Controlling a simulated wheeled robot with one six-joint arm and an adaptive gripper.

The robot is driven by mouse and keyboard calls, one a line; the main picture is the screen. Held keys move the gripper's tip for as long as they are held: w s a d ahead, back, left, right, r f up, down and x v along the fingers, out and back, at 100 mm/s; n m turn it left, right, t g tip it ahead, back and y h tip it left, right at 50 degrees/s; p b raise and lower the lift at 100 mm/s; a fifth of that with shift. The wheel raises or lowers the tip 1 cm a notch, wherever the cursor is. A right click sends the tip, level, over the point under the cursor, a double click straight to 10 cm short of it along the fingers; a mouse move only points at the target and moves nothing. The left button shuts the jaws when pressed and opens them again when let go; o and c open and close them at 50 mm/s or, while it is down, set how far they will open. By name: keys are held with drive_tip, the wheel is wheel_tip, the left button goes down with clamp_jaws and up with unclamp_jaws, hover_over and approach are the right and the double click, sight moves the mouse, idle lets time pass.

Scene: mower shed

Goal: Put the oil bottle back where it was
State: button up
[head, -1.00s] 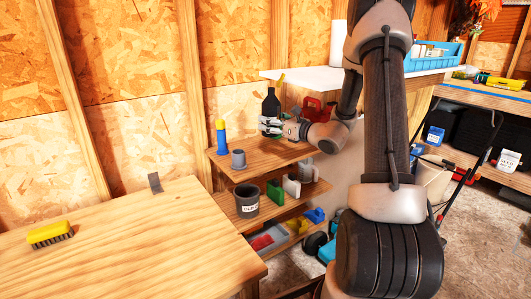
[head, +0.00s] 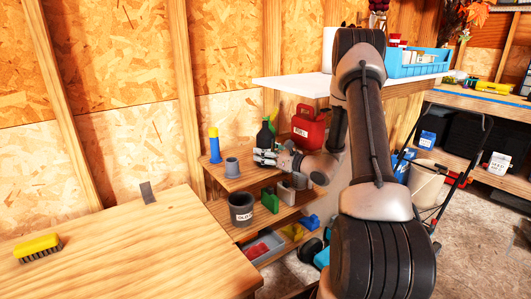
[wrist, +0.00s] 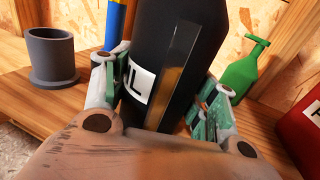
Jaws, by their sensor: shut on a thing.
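The black oil bottle (head: 265,135) is upright over the top shelf of the wooden rack (head: 238,183), near its right end. My gripper (head: 265,155) is shut around its lower body. In the wrist view the bottle (wrist: 179,45) fills the middle, with a white label and a clear strip, and a finger on each side (wrist: 160,95). The bottle's base is hidden behind my gripper, so I cannot tell whether it touches the shelf.
On the top shelf stand a grey cup (head: 232,167) and a blue and yellow tube (head: 214,146). A green bottle (wrist: 243,66) and a red can (head: 308,128) are right of the oil bottle. A dark pot (head: 241,207) sits one shelf below. A yellow brush (head: 38,246) lies on the table.

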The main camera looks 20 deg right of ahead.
drive_tip(key=shift+f, duration=0.15)
drive_tip(key=o, duration=1.3)
